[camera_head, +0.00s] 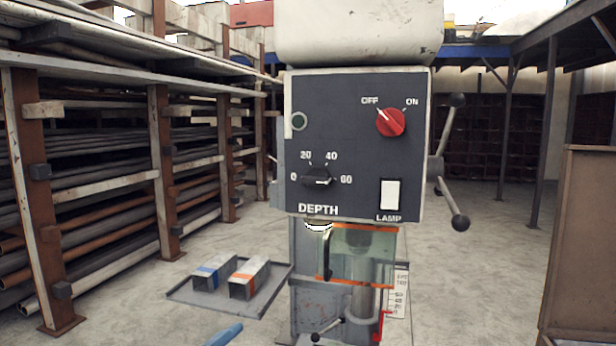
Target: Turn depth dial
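The black depth dial (317,178) sits at the lower left of the dark control panel (340,140) of a drill press. Its scale reads 0, 20, 40 and 60 around it, with DEPTH printed below. A small light mark shows on the right part of the knob, but I cannot tell its exact setting. Neither of my grippers is in view, and nothing touches the dial.
A lever (449,165) sticks out right. Below are a clear guard (350,255) and a tray (262,309) with two square tubes.

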